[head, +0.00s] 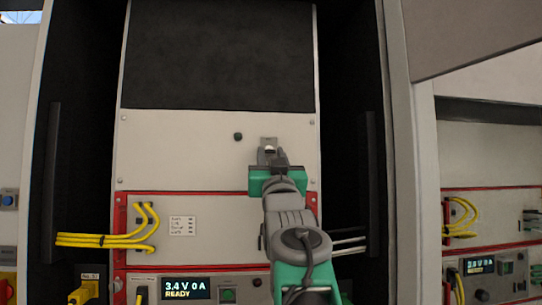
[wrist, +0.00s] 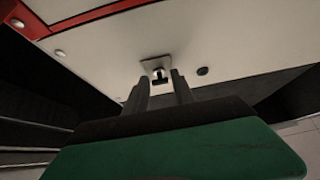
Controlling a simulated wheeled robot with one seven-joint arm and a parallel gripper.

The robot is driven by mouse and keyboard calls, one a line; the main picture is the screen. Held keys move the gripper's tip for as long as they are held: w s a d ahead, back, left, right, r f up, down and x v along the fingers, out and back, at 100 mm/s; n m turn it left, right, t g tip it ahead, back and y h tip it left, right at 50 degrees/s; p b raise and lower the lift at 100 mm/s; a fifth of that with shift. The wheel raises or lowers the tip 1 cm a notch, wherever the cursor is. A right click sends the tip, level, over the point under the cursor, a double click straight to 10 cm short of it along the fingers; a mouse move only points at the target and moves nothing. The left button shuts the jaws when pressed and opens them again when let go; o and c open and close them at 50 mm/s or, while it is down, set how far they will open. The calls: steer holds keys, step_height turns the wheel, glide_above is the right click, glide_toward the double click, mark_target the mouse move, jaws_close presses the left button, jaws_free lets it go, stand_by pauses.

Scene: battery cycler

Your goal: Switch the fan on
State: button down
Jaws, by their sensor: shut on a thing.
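A small toggle switch on a light grey plate (head: 268,140) sits on the pale upper panel of the cabinet; I take it to be the fan switch, though no label on it is readable. It also shows in the wrist view (wrist: 149,63), with a dark lever between my two fingers. My gripper (head: 268,154) is right in front of the switch, and its fingers also show in the wrist view (wrist: 160,78). The fingers are shut on the lever, one on each side. They hide part of the lever in the head view, and its exact tilt is hard to tell.
A round black button or lamp (head: 238,136) is just left of the switch. A dark grille panel (head: 220,55) is above. Below are red-framed modules with yellow cables (head: 100,239) and a lit display (head: 188,289). Black vertical handles (head: 52,180) stand at the sides.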

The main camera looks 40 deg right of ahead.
steer(key=r+g+p, duration=0.1)
steer(key=g+y+p, duration=0.1)
steer(key=p, duration=0.1)
steer(key=shift+s+a+r, duration=0.15)
steer(key=shift+r, duration=0.25)
steer(key=g+p, duration=0.1)
steer(key=r+g+y+p, duration=0.1)
steer(key=p, duration=0.1)
steer(key=shift+g+y, duration=0.3)
steer(key=shift+g, duration=0.1)
steer(key=shift+g+y+p, duration=0.55)
steer(key=shift+g+y, duration=0.15)
steer(key=shift+r+g+y, duration=0.2)
steer(key=shift+g+y, duration=0.3)
steer(key=shift+g, duration=0.2)
steer(key=c, duration=1.1)
jaws_free()
